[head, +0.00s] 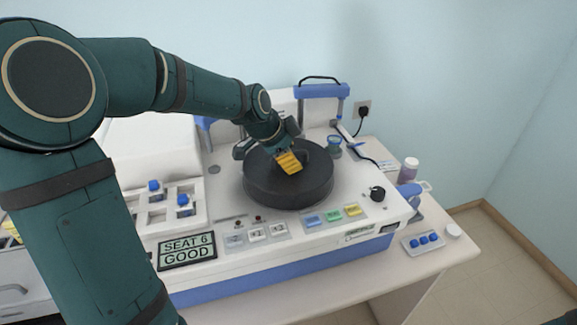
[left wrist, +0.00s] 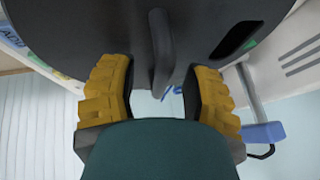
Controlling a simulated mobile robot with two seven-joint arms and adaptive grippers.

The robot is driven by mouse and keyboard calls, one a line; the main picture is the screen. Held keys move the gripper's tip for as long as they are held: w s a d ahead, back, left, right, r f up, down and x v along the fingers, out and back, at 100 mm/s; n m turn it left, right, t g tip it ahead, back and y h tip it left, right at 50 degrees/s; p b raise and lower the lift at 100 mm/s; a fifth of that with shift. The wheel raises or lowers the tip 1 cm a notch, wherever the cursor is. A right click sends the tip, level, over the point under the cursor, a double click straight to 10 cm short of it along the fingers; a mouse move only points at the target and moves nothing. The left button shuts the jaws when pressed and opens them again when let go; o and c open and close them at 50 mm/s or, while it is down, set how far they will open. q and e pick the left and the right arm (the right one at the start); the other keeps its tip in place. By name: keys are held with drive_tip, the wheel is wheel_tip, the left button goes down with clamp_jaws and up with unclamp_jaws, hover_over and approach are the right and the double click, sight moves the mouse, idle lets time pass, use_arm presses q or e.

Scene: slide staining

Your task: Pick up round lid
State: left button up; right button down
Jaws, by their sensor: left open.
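The round lid (head: 288,195) is a thick black disc lying flat on top of the white machine in the head view. In the left wrist view the lid (left wrist: 85,25) fills the top, with its dark bar handle (left wrist: 162,50) near the middle and a slot to the right. My left gripper (head: 290,160) is over the lid and hides its centre in the head view. In the left wrist view the yellow-padded fingers of this gripper (left wrist: 160,85) are open, one on each side of the handle, with gaps between. My right gripper is out of view.
The white machine (head: 235,270) has a "SEAT 6 GOOD" display (head: 187,250), coloured buttons (head: 333,216) and a black knob (head: 377,193). A rack with blue-capped items (head: 153,222) sits left of the lid. A blue-topped frame (head: 320,91) stands behind. A jar (head: 409,170) is at right.

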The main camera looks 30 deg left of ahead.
use_arm(q)
clamp_jaws()
drive_tip(key=shift+r, duration=0.1)
